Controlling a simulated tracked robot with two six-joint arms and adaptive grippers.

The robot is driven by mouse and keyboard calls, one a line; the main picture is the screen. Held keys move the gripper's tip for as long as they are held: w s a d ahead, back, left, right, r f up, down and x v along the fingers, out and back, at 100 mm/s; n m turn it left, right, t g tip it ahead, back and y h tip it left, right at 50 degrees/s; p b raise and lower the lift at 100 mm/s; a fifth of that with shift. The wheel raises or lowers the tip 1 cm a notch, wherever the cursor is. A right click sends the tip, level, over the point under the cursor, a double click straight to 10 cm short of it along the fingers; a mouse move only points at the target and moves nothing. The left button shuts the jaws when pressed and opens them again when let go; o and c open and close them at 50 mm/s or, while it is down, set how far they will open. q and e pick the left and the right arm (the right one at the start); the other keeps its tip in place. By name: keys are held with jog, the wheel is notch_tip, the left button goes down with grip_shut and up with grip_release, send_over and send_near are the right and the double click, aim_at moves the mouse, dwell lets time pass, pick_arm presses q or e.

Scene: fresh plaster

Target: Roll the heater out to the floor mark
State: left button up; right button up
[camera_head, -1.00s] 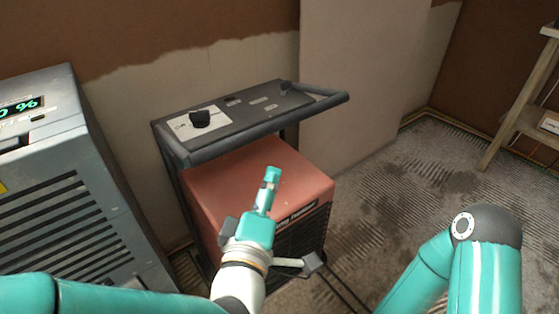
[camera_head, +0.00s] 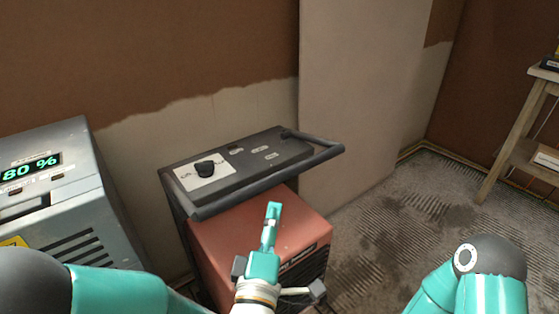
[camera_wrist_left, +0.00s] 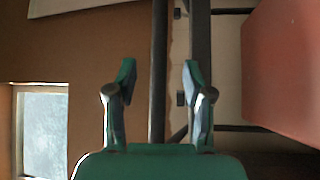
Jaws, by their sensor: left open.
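The heater (camera_head: 262,228) is a red box on a dark frame, with a black control panel (camera_head: 235,165) and knob on top. Its dark tubular handle (camera_head: 255,187) runs around the front of the panel. My left gripper (camera_head: 272,208) is in front of the heater's red body, just below the handle in the picture. In the left wrist view the left gripper (camera_wrist_left: 159,75) is open, with a dark bar (camera_wrist_left: 158,40) showing between its fingers; I cannot tell how deep it lies. The red body (camera_wrist_left: 285,70) is at the right there. My right gripper is out of frame; the floor mark is not visible.
A grey machine (camera_head: 70,190) with an "80 %" display stands left of the heater. A wooden shelf stand (camera_head: 515,130) is at the far right. Ribbed, stained floor (camera_head: 400,220) lies open at the right.

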aim_at(281, 178)
pick_arm(q)
jog(key=x, duration=1.1)
jog(key=shift+w+d, duration=0.1)
jog(key=shift+w, duration=0.15)
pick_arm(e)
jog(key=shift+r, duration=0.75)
